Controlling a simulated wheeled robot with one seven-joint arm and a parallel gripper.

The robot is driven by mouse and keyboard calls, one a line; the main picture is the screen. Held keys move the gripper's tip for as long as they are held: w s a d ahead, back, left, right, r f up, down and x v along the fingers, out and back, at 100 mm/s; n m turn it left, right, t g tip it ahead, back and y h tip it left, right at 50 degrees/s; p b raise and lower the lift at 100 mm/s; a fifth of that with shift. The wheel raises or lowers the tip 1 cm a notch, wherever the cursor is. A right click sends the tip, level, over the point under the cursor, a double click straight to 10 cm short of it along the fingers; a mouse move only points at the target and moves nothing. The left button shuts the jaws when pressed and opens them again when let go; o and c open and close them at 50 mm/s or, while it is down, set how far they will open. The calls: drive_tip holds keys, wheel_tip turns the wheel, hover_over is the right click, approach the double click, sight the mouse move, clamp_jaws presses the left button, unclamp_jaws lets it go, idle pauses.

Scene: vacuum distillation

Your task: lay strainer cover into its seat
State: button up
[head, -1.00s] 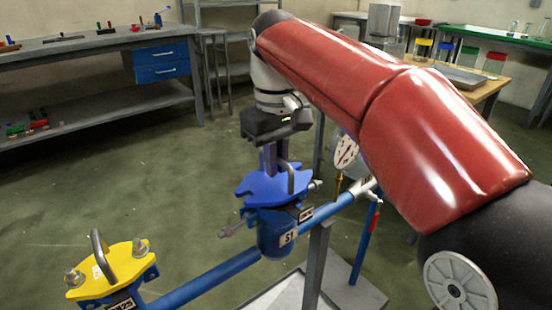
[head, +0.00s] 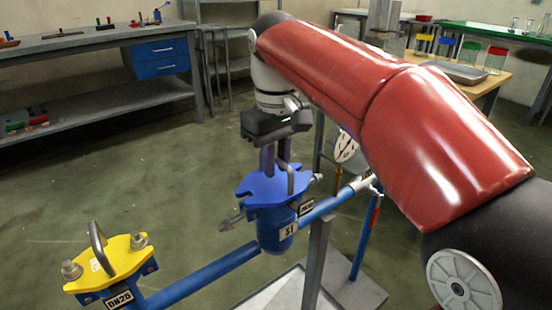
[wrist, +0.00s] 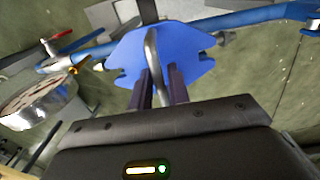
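I cannot tell whether a thin gap remains between plate and body. My gripper (head: 275,168) points down at the cover. In the wrist view my gripper (wrist: 161,88) has a finger on each side of the handle (wrist: 152,48), closed around it, above the blue plate (wrist: 188,45). The plate hides the seat.
A swing bolt (head: 232,222) sticks out left of the body. Blue pipe (head: 205,277) leads to a second strainer with a yellow cover (head: 108,262). A pressure gauge (head: 346,146) stands close at the right. Benches stand farther back.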

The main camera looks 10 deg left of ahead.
drive_tip(key=o, duration=0.3)
drive_tip(key=shift+o, duration=0.2)
drive_tip(key=shift+f, duration=0.1)
wheel_tip(320, 180, up, 8)
drive_tip(key=shift+p, duration=1.15)
